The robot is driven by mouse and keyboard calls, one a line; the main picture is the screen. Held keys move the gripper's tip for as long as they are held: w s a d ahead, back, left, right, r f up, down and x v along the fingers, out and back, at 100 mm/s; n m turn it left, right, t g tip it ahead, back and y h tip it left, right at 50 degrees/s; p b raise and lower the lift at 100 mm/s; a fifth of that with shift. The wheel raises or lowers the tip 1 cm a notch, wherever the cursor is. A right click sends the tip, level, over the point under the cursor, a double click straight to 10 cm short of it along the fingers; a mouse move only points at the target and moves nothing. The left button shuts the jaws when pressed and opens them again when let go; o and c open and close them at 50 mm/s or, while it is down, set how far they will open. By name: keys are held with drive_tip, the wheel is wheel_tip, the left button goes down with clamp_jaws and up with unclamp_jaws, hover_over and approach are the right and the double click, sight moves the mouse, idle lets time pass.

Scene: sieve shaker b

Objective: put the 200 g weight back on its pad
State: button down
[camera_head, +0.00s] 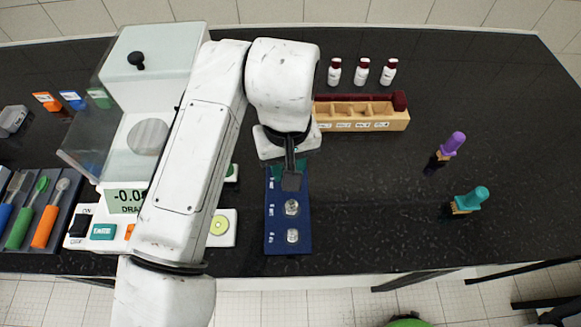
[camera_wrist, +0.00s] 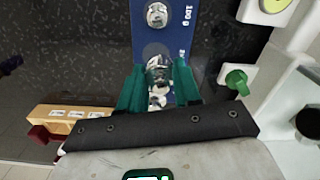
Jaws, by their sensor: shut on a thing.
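The blue weight board (camera_head: 274,243) lies on the dark bench and also shows in the wrist view (camera_wrist: 179,10). My gripper (camera_head: 289,177) is over its far end. In the wrist view the teal fingers (camera_wrist: 158,84) are shut on a shiny metal weight (camera_wrist: 158,70), which I take as the 200 g weight. It is over the board beside a partly covered label; I cannot tell whether it touches its pad. Another weight (camera_wrist: 157,14) stands by the "100 g" label. In the head view two weights stand on the nearer pads (camera_head: 291,207) (camera_head: 292,236); the held one is hidden.
A balance (camera_head: 125,200) with a glass draft shield stands left, partly behind my arm. A wooden rack (camera_head: 365,116) and several red-capped bottles (camera_head: 361,72) stand behind right. A purple-handled tool (camera_head: 452,144) and a teal-handled one (camera_head: 470,199) stand right. The bench between is clear.

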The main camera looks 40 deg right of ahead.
drive_tip(key=shift+w+d+f, duration=0.2)
drive_tip(key=shift+d+f, duration=0.1)
drive_tip(key=shift+f, duration=0.1)
drive_tip(key=shift+w+d+f, duration=0.1)
drive_tip(key=shift+d+f, duration=0.05)
drive_tip(key=shift+f, duration=0.8)
drive_tip(key=shift+w+d+f, duration=0.1)
drive_tip(key=shift+d+f, duration=0.05)
drive_tip(key=shift+f, duration=0.8)
drive_tip(key=shift+f, duration=0.1)
drive_tip(key=c, duration=0.8)
unclamp_jaws()
wheel_tip(320, 180, up, 12)
drive_tip(key=shift+s+r, duration=0.1)
drive_tip(key=shift+r, duration=0.05)
